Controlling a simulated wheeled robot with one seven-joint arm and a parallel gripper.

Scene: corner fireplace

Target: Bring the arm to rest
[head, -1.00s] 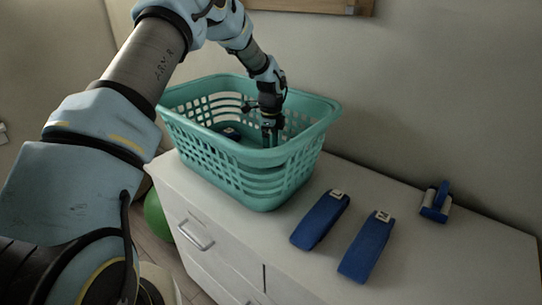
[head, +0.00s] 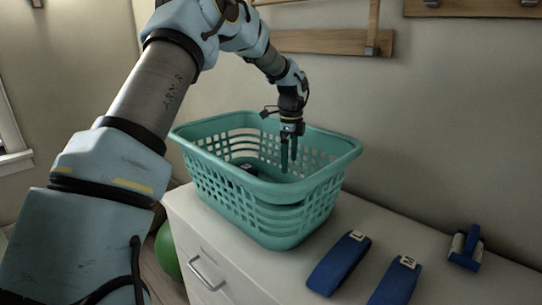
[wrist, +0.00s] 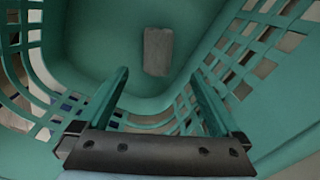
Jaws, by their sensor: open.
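My gripper (head: 288,158) hangs pointing down at the teal laundry basket (head: 262,192), its fingers within the basket's opening. In the wrist view my gripper (wrist: 160,76) has its two fingers spread apart with nothing between them. The basket's perforated walls and floor surround them there. A small greyish block-like thing (wrist: 157,52) lies on the basket floor beyond the fingertips. In the head view a dark item with a pale label (head: 247,168) shows inside the basket, partly hidden by its wall. My arm reaches over the basket from the left.
The basket stands on a white cabinet (head: 215,240). Two blue labelled items, one (head: 340,262) and another (head: 397,282), lie right of it. A blue-and-silver thing (head: 466,247) stands near the wall. A wooden rack (head: 325,42) hangs above. A green ball (head: 168,250) is beside the cabinet.

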